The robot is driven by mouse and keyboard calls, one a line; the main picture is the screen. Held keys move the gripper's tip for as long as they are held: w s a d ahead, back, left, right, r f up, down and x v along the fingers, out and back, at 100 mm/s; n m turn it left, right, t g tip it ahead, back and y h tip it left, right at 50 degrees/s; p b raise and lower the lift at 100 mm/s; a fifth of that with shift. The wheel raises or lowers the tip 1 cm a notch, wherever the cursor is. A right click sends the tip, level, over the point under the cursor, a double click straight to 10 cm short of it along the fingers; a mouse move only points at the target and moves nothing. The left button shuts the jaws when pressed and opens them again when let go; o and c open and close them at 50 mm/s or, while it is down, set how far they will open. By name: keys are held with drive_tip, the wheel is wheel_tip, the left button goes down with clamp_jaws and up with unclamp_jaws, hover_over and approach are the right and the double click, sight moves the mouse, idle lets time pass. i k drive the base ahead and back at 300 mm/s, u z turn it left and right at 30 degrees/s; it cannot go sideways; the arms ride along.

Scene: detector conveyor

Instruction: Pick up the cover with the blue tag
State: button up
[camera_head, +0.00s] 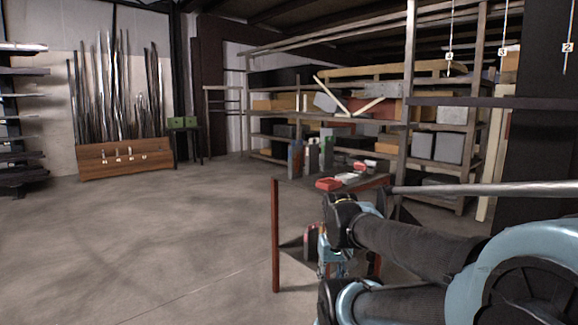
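A small table with reddish legs (276,235) stands right of centre. Red and white pieces lie on its top: a red one (328,184) at the near edge, a white one (348,179) beside it, and another red and white one (364,166) farther back. They are too small to tell whether any is a cover, and I can make out no blue tag. My arm reaches in from the lower right. Its end, with my gripper (333,262), hangs low in front of the table, below the tabletop. The fingers are too small and cluttered to read.
Several bottles or cans (311,155) stand at the table's back left. Loaded shelving (395,140) fills the back right. A wooden bin of metal rods (125,157) stands at the back left, beside a stand with green boxes (183,122). The floor at left is clear.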

sight(295, 152)
drive_tip(key=u, duration=0.05)
drive_tip(key=i, duration=1)
drive_tip(key=z, duration=0.05)
